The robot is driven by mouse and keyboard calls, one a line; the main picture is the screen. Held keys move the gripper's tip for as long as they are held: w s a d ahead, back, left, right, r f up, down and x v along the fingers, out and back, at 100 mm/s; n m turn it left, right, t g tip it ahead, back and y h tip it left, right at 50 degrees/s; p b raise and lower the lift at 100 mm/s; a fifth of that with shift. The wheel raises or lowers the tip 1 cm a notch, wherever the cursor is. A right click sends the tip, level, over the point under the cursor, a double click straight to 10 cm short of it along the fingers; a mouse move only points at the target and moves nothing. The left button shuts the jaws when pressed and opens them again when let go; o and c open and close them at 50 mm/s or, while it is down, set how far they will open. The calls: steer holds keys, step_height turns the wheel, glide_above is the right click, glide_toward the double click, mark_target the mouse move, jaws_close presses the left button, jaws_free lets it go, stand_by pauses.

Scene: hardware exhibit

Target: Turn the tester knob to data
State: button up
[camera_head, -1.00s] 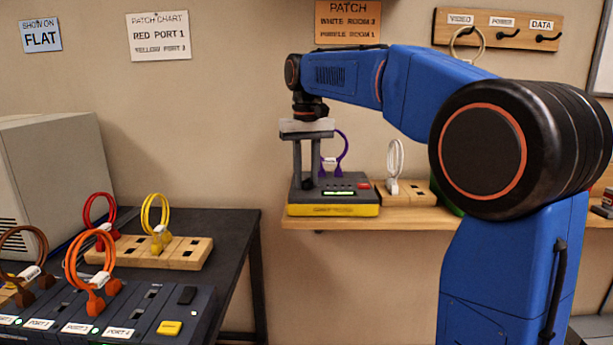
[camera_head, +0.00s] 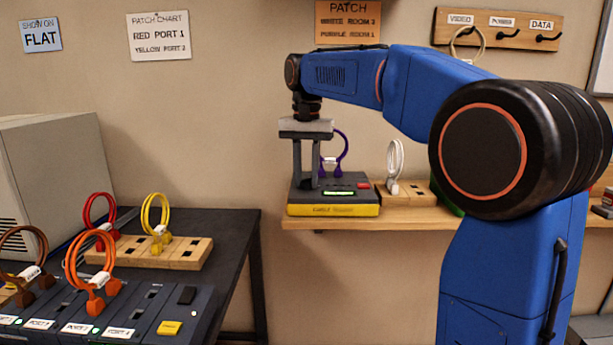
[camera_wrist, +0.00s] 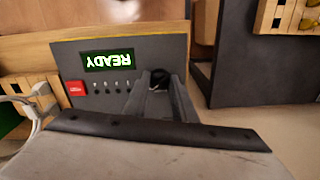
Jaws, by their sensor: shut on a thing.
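The tester (camera_head: 335,210) is a dark grey box with a yellow front edge, standing on the wooden shelf. Its green screen (camera_wrist: 108,60) reads READY, upside down in the wrist view, beside a red button (camera_wrist: 76,88) and a row of small dark dots. My gripper (camera_head: 308,185) points straight down over the left part of the tester top. Its fingers (camera_wrist: 158,88) are shut on the dark tester knob (camera_wrist: 158,80). The fingers mostly hide the knob, and I cannot read its pointer or setting.
A purple cable loop (camera_head: 342,150) stands at the tester's back, close to the fingers. A white cable (camera_head: 395,160) sits in a wooden block to the right. A dark table with a port panel (camera_head: 150,318) and coloured cables is at the lower left.

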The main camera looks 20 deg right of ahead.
mark_target(309, 183)
steer(key=o, duration=1)
steer(key=shift+o, duration=0.2)
step_height(309, 183, up, 12)
steer(key=s+d+f+n+t, duration=0.2)
steer(key=s+d+f+n, duration=0.1)
steer(key=s+f, duration=1.3)
steer(key=s+d+f+n+t, duration=0.2)
steer(key=s+d+f, duration=0.1)
steer(key=s+f, duration=1.4)
steer(key=shift+s+d+f+n+t, duration=0.3)
steer(key=shift+d+f+n+t, duration=0.1)
steer(key=shift+f, duration=0.45)
